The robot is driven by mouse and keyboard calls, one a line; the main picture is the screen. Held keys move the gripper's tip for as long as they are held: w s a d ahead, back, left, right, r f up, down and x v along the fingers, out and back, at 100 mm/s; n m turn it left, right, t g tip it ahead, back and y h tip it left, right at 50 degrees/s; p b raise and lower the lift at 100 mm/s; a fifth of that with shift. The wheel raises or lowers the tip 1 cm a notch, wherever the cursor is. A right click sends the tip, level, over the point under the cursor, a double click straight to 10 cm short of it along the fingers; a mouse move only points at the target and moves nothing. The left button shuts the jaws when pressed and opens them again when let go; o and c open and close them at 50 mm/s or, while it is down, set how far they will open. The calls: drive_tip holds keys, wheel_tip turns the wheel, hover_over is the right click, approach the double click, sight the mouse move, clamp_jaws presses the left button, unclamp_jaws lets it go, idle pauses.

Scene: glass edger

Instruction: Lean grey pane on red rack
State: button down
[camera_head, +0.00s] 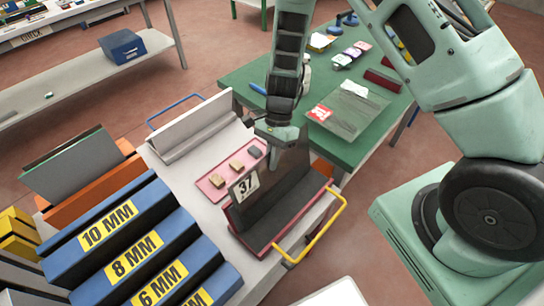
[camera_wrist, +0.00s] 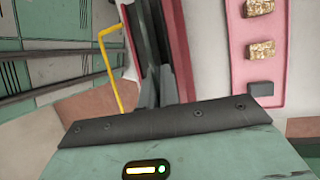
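The grey pane (camera_head: 294,158) is a dark sheet standing on edge, with its lower part at the red rack (camera_head: 233,221). A white tag reading 37 (camera_head: 245,186) shows at its left end. Whether the pane's lower edge touches the rack is hard to tell. My gripper (camera_head: 277,132) is at the pane's top edge. In the wrist view, my fingers (camera_wrist: 157,88) sit close together on either side of the pane (camera_wrist: 151,35), which shows nearly edge-on. The rack's red side (camera_wrist: 183,50) runs just right of it.
A pink tray (camera_head: 211,189) with small blocks lies beside the rack. A yellow handle (camera_head: 325,226) bounds the cart's near side. A light grey stand (camera_head: 192,128) is behind. Blue racks (camera_head: 132,262) and an orange rack (camera_head: 97,187) stand left; a green table (camera_head: 365,145) stands right.

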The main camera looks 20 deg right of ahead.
drive_tip(key=shift+f, duration=0.4)
idle(0.8)
drive_tip(key=c, duration=1.6)
unclamp_jaws()
drive_tip(key=shift+o, duration=0.2)
drive_tip(key=b+v, duration=0.3)
drive_tip(key=v, duration=1.4)
drive_tip(key=shift+d+r, duration=0.15)
drive_tip(key=shift+r, duration=0.05)
drive_tip(key=shift+w, duration=0.1)
drive_tip(key=s+a+r+n+t+h, duration=0.1)
drive_tip(key=s+a+r+n, duration=0.1)
drive_tip(key=s+n, duration=0.5)
drive_tip(key=s+a+r+n+t, duration=0.1)
drive_tip(key=s+a+r+n, duration=0.1)
drive_tip(key=s+a+n, duration=0.3)
drive_tip(key=s+a+r+n+t+h, duration=0.1)
drive_tip(key=s+a+r+n, duration=0.1)
drive_tip(key=s+n, duration=0.7)
drive_tip(key=s+a, duration=0.1)
drive_tip(key=s, duration=0.3)
drive_tip(key=shift+a+r+n+t+h, duration=0.25)
drive_tip(key=shift+r+n+t+h, duration=0.05)
drive_tip(key=shift+r+n+t, duration=0.1)
